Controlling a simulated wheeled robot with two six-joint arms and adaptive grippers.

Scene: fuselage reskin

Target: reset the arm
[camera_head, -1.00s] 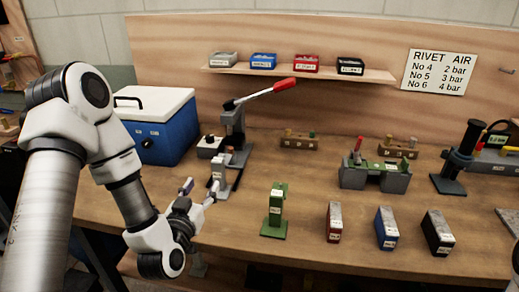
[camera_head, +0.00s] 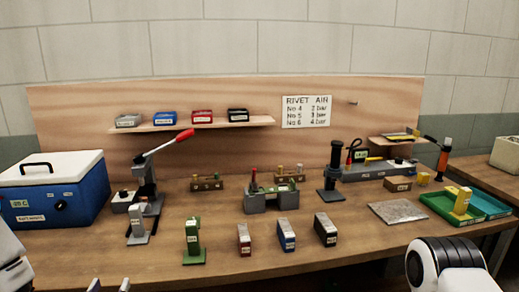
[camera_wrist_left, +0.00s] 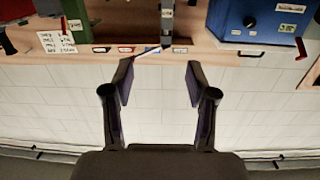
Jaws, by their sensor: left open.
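My left gripper (camera_head: 109,286) shows only as two fingertips at the bottom edge of the head view, in front of the bench. In the left wrist view the left gripper (camera_wrist_left: 160,82) is open, its two dark fingers apart with nothing between them. That view is upside down, with the wall and bench behind the fingers. Part of my left arm (camera_head: 10,262) shows at the lower left. A white and black link of my right arm (camera_head: 450,266) shows at the lower right; the right gripper is out of frame.

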